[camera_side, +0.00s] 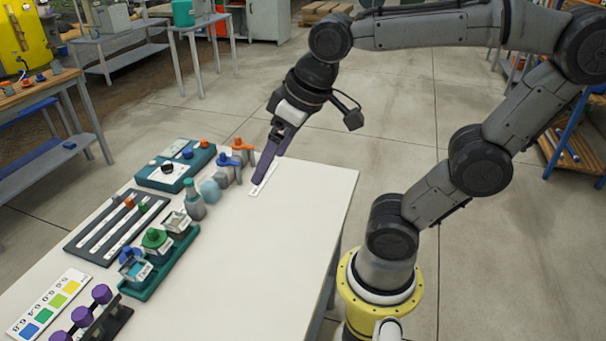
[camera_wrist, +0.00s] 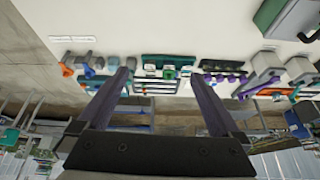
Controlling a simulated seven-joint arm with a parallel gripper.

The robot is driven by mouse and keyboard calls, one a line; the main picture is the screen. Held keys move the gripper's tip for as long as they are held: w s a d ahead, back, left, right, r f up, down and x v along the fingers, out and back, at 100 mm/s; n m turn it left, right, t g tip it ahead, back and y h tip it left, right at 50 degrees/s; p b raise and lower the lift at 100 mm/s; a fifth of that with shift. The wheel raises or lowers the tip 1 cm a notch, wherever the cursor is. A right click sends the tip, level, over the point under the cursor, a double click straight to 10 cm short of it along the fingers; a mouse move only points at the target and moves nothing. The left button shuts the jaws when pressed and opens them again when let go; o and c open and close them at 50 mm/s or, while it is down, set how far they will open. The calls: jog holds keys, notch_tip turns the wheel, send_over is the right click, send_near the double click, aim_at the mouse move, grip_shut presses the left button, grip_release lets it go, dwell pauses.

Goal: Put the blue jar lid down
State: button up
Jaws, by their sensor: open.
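The blue jar lid (camera_side: 131,253) appears to sit on the nearest jar in the green jar rack (camera_side: 150,284), slightly tilted as far as I can tell. A green lid (camera_side: 154,238) is on the middle jar, and the far jar (camera_side: 176,221) shows no coloured lid. My gripper (camera_side: 262,178) has purple fingers pointing down over the far end of the white table, well away from the rack. In the wrist view my gripper (camera_wrist: 157,72) is open, with nothing between its fingers. The rack shows small beyond the fingertips, with the green lid (camera_wrist: 169,73) visible.
Valves with orange (camera_side: 242,145) and blue (camera_side: 229,161) handles and a grey-green bottle (camera_side: 193,200) stand close left of my gripper. A dark slotted tray (camera_side: 115,228), a teal box (camera_side: 176,168) and a colour chart (camera_side: 48,304) line the left side. The table's right half (camera_side: 270,240) is clear.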

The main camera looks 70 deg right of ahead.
jog(key=s+f, duration=0.3)
jog(key=s, duration=0.2)
jog(key=shift+d+n+t, duration=0.15)
jog(key=shift+n+t, duration=0.15)
